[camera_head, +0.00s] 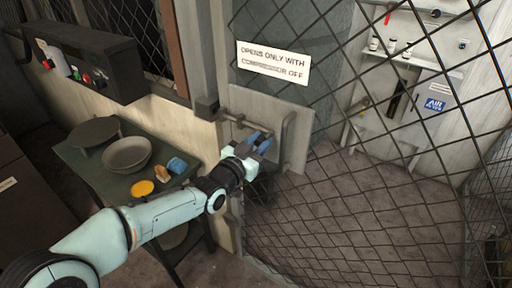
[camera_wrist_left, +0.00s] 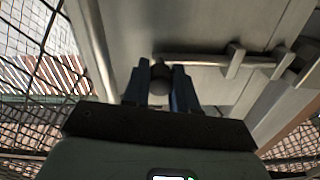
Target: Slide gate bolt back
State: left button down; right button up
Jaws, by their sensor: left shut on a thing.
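The gate bolt (camera_head: 232,118) is a grey metal rod on a plate (camera_head: 300,120) of the mesh gate, near the post. In the left wrist view the bolt rod (camera_wrist_left: 200,61) runs right through a bracket (camera_wrist_left: 235,60) towards a block (camera_wrist_left: 283,63) at the plate's edge. How far its end reaches into that block is unclear. My left gripper (camera_head: 262,141) is at the plate, with blue fingers. In the left wrist view the left gripper (camera_wrist_left: 160,88) is shut on the dark round bolt knob (camera_wrist_left: 160,76), one finger on each side. My right gripper is not in view.
A vertical handle (camera_head: 289,140) stands just right of my left gripper. A sign (camera_head: 273,62) is above the plate. A small table (camera_head: 85,168) with a bowl (camera_head: 127,154) and a blue item (camera_head: 177,165) stands left, near my left arm. A control box (camera_head: 110,70) is above it.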

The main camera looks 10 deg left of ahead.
pick_arm(q)
jog(key=shift+d+f, duration=0.1)
jog(key=shift+d, duration=0.2)
jog(key=c, duration=1.1)
grip_release()
jog(key=shift+o, duration=1.1)
jog(key=shift+s, duration=0.1)
jog(key=shift+s+a, duration=0.15)
jog(key=b+v, duration=0.1)
jog(key=v, duration=1.2)
